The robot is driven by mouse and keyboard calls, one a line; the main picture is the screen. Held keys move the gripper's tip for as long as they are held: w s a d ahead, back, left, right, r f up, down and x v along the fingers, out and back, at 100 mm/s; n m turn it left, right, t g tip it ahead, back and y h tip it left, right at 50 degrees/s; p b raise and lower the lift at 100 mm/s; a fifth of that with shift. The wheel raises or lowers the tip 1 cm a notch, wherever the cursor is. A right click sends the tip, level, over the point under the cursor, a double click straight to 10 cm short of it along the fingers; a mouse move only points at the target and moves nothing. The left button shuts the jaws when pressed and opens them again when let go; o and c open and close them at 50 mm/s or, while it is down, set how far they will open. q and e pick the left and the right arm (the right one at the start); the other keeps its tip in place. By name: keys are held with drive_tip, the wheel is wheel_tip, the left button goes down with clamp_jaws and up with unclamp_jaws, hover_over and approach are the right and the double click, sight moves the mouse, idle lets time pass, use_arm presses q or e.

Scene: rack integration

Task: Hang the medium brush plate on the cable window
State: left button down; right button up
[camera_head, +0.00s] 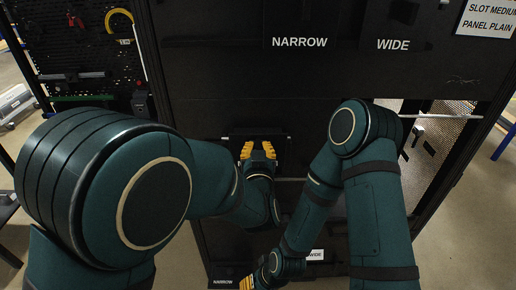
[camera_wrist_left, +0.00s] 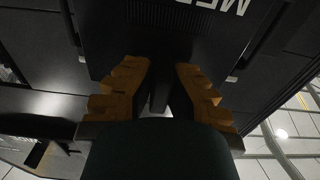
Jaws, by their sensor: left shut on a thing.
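My left gripper (camera_head: 258,150) is in front of the dark rack, with its yellow fingers pointing at the rack face. In the left wrist view its fingers (camera_wrist_left: 163,80) are on either side of a narrow dark tab of the medium brush plate (camera_wrist_left: 115,45), shut on it. The plate is black, with a ribbed brush strip and partly cut-off white lettering starting "MED". In the head view the plate (camera_head: 228,144) shows as a dark panel around the fingertips. I cannot make out the cable window or whether the plate touches it. My right gripper (camera_head: 247,283) is low, partly cut off by the frame.
The black rack carries NARROW (camera_head: 300,42) and WIDE (camera_head: 393,45) labels above, with more labelled dark plates (camera_head: 315,255) below. A perforated tool board (camera_head: 70,50) stands at left. My right arm crosses the rack's right half. Open floor (camera_head: 475,190) lies at right.

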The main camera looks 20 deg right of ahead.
use_arm(q)
drive_tip(key=shift+f, duration=0.45)
drive_tip(key=c, duration=1.1)
unclamp_jaws()
drive_tip(key=shift+o, duration=0.2)
drive_tip(key=shift+f, duration=0.1)
drive_tip(key=shift+s, duration=0.1)
drive_tip(key=v, duration=1.2)
drive_tip(key=w+a+f+n+g+y, duration=0.1)
drive_tip(key=w+a+f+g, duration=0.1)
drive_tip(key=a+f+g, duration=0.5)
drive_tip(key=w+a+f+n+y, duration=0.15)
drive_tip(key=a+f, duration=0.35)
drive_tip(key=f, duration=0.6)
drive_tip(key=s+a+f+n+g+h, duration=0.1)
drive_tip(key=s+a+f+n+g, duration=0.1)
drive_tip(key=s+a+f+g, duration=0.6)
drive_tip(key=s+a+f, duration=0.3)
drive_tip(key=f, duration=0.2)
drive_tip(key=shift+s+f+g, duration=0.4)
